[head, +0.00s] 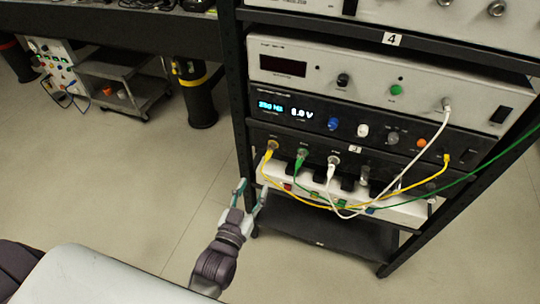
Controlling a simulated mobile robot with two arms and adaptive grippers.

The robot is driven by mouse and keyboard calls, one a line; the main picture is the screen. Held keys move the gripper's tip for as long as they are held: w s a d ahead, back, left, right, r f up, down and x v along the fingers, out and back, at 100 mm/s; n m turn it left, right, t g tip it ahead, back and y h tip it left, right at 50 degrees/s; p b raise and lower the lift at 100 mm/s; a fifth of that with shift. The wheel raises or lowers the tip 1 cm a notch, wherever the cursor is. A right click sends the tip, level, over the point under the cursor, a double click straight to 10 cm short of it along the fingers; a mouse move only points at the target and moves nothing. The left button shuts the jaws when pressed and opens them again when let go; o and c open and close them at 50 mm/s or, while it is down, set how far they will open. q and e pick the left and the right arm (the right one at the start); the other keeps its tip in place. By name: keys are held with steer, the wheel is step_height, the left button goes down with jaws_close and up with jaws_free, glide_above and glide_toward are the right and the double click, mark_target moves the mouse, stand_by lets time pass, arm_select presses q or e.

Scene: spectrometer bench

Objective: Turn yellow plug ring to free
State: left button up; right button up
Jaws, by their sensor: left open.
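The yellow plug (270,152) sits in the leftmost socket of the lower black panel (316,146) on the rack. Its yellow cable hangs down and runs right to a second yellow end (446,158) at the panel's right side. The plug's ring is too small to tell its turn position. My left gripper (252,187) is open and empty, below and slightly left of the yellow plug, apart from it. Its fingers point up toward the rack. My right gripper is not in view.
A green plug (302,154) and a white plug (333,161) sit just right of the yellow one. Their cables cross the panel. The black rack post (238,100) stands close at the left. Open floor (150,200) lies left of the rack.

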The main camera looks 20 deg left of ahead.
mark_target(266, 158)
arm_select(q)
steer(key=w, duration=1.3)
steer(key=shift+w+d+f, duration=0.1)
steer(key=shift+w+f, duration=0.05)
jaws_close()
